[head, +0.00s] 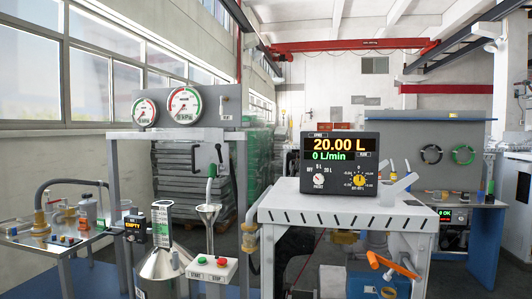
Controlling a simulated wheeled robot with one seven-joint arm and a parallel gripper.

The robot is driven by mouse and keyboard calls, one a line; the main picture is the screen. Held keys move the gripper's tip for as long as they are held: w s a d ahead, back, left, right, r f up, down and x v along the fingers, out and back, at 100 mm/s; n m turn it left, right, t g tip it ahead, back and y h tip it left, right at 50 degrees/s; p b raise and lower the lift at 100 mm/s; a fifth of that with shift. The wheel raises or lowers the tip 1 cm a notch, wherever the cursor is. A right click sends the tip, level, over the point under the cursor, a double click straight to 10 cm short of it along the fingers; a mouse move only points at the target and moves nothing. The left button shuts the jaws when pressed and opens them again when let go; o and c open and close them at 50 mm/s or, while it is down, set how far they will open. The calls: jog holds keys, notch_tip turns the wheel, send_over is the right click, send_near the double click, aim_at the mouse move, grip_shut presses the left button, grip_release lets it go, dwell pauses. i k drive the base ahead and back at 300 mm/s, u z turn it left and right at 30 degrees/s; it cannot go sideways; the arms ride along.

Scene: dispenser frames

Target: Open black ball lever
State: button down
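A small lever with a dark, rounded top (218,147) stands upright on the pale upright panel below two round gauges, left of centre in the head view. It is the closest match to a black ball lever, but it is too small to be certain of its shape or whether it is open or closed. Below it a green-topped nozzle (211,172) sits over a grey funnel (208,211). My gripper is not in view, and nothing is seen touching the lever.
A black display box (340,167) reading 20.00 L and 0 L/min stands on a white cabinet (290,205). An orange handle (393,265) sticks out of its front. A START/STOP box (211,268) and a steel vessel (163,272) stand at front left. Side tables flank both sides.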

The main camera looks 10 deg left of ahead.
aim_at(218, 146)
jog(key=z, duration=1.1)
jog(key=i, duration=0.95)
jog(key=u, duration=2.7)
jog(key=i, duration=1)
jog(key=z, duration=0.05)
